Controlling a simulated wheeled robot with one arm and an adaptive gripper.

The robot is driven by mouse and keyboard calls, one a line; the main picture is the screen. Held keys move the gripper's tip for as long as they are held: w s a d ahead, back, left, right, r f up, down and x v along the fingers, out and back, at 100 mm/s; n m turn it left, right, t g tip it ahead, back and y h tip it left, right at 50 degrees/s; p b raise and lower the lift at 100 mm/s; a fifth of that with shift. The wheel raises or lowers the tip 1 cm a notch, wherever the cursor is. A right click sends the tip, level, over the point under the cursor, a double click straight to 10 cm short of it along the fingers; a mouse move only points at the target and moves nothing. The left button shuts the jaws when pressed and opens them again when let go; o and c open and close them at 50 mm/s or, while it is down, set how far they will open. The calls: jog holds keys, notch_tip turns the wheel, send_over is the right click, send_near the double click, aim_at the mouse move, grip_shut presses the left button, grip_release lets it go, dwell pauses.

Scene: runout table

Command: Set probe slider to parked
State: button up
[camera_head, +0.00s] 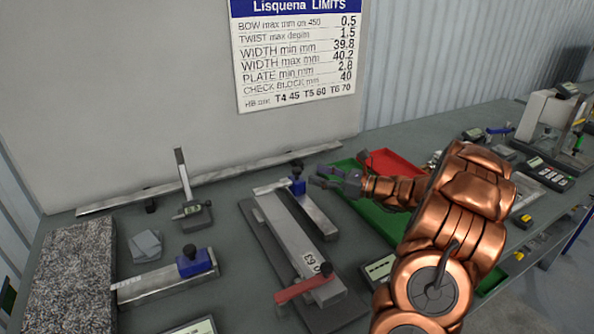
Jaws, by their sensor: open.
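Two blue blocks with black knobs sit on metal bars, and I cannot tell by label which is the probe slider. The other blue block (196,263) sits near the right end of a flat ruled bar (150,284) at left. My gripper (318,177) is open and empty, just right of the far blue block, fingers pointing left towards it. A small gap seems to show between them. No parked mark is readable.
A granite block (70,278), grey plates (145,245) and an upright gauge (192,210) stand left. Green (383,215) and red trays (392,165) lie beside my arm.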

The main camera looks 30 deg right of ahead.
aim_at(297, 169)
jog(key=p+x, duration=0.1)
jog(key=x, duration=0.6)
jog(key=shift+w+a+r, duration=0.1)
jog(key=shift+a, duration=0.1)
grip_shut()
dwell(0.5)
